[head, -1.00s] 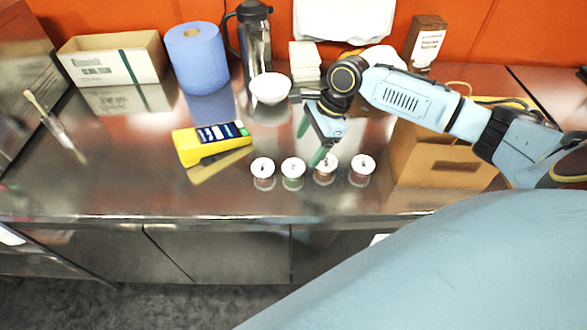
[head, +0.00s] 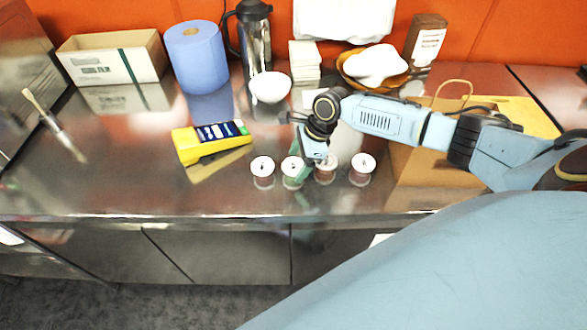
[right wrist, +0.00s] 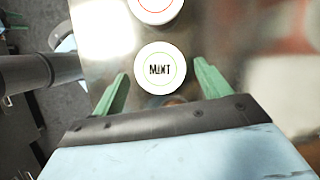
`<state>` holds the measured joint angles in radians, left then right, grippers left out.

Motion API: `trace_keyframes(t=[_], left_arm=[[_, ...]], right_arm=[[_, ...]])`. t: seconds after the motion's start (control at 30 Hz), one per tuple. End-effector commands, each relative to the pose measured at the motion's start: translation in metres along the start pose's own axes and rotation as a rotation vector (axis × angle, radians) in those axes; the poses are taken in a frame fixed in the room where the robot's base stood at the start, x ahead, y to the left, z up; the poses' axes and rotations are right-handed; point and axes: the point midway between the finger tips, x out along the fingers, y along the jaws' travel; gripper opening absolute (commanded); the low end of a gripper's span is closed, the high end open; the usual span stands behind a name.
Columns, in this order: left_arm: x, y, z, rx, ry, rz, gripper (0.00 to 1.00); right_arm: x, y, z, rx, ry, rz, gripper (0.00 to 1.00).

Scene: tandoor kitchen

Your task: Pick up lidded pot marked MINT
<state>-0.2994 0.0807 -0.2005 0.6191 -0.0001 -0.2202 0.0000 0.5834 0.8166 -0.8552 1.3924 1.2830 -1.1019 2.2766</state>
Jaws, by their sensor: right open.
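The pot marked MINT (right wrist: 160,69) shows its round white lid with black lettering and a green ring in the right wrist view. In the head view it appears to be the second pot from the left (head: 291,167), with green contents, partly covered by my gripper. My right gripper (head: 304,168) is open above the row of pots. Its two green fingers (right wrist: 161,74) reach to either side of the MINT lid in the right wrist view, with gaps visible. I cannot tell how far above the pot they are. My left gripper is in neither view.
Similar white-lidded pots stand close by: one left (head: 262,170), two right (head: 326,176) (head: 362,170). A yellow device (head: 205,144) lies left of them, a white bowl (head: 269,88) behind. A brown paper bag (head: 440,172) is on the right. The counter's front strip is clear.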

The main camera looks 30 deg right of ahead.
Motion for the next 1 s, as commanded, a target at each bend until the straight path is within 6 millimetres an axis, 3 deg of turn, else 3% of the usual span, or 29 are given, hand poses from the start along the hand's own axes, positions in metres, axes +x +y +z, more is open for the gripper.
trace_keyframes(t=[0.13, 0.4, 0.73, 1.0], left_arm=[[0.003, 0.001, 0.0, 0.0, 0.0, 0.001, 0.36], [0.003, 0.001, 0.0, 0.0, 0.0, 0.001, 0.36], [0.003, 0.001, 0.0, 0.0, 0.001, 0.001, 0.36], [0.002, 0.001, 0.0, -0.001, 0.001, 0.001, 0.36]], right_arm=[[0.017, -0.001, 0.0, 0.001, -0.001, 0.0, 0.76], [0.02, -0.001, 0.001, 0.0, -0.001, -0.002, 0.76], [0.02, -0.001, 0.0, 0.0, -0.001, -0.001, 0.35], [0.016, -0.001, 0.002, 0.0, -0.001, -0.002, 0.34]])
